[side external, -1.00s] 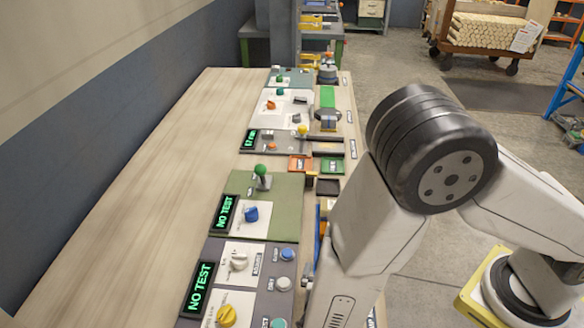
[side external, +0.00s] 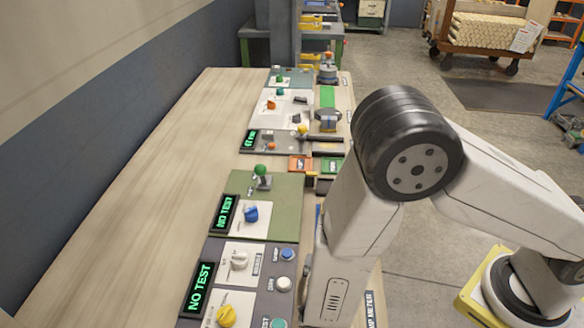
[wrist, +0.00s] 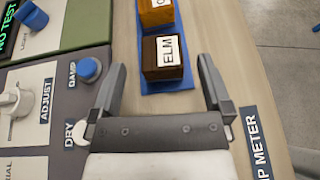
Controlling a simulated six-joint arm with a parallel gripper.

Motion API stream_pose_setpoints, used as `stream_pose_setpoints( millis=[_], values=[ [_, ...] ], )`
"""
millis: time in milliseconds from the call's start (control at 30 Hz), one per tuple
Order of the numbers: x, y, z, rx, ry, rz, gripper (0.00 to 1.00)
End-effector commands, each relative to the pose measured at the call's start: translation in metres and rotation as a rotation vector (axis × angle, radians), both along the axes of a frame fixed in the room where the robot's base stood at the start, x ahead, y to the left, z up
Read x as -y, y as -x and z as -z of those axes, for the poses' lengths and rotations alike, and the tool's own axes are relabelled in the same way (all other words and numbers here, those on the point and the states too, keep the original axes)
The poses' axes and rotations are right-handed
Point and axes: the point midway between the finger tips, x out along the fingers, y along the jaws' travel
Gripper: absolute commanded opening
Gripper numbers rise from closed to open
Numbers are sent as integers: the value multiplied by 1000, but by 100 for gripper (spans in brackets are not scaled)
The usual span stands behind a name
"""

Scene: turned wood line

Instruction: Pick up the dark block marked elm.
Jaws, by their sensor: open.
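The dark brown block marked ELM (wrist: 152,66) sits on a blue strip in the wrist view, with its white label facing up. My gripper (wrist: 162,78) is open. Its two fingers stand apart, one to the left and one to the right of the block, and the block appears between and slightly beyond the fingertips. I cannot tell the height of the fingers over it. In the side view my arm hides the block and most of the gripper.
An orange-brown block (wrist: 156,12) stands just beyond the elm block on the same blue strip (wrist: 180,82). A grey panel with a blue DAMP button (wrist: 89,69) lies close to the left finger. A DAMP METER label (wrist: 262,150) is at the right. Bare wood lies right of the strip.

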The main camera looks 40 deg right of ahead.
Motion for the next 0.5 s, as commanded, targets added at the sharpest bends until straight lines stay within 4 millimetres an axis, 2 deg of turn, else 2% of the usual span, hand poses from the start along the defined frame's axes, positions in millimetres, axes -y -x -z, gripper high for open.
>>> stream_pose_setpoints(
  millis=[300,500],
  values=[
    [25,-19,12,-1,1,4,100],
    [31,-25,16,-1,0,1,100]
  ],
)
